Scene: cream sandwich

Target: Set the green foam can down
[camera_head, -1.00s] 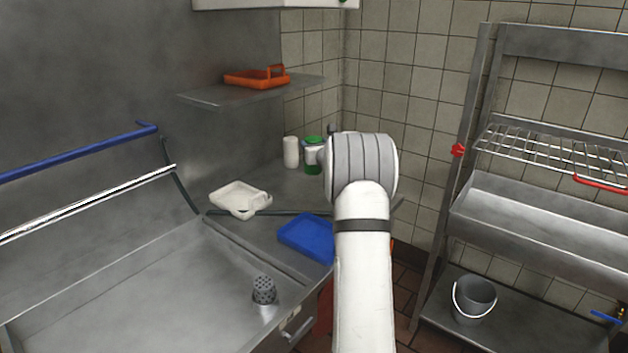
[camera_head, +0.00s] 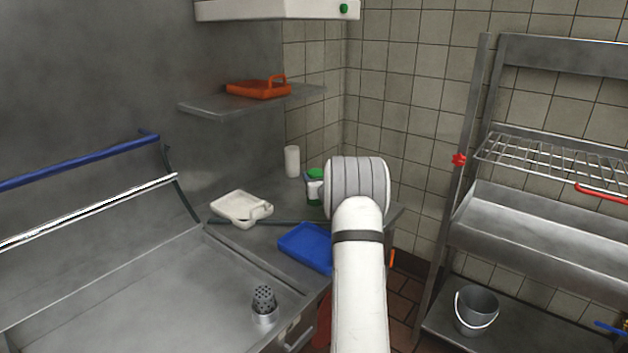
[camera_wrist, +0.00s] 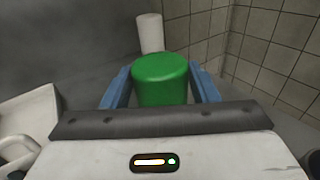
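The green foam can (camera_wrist: 161,80) stands upright between the two blue fingers of my gripper (camera_wrist: 161,92) in the wrist view.
A white cylinder (camera_head: 292,161) stands just behind the can. A white tray (camera_head: 232,217) and a blue tray (camera_head: 297,252) lie nearer on the counter. A shelf with an orange tray (camera_head: 258,91) is above. A tiled wall (camera_head: 400,110) rises behind.

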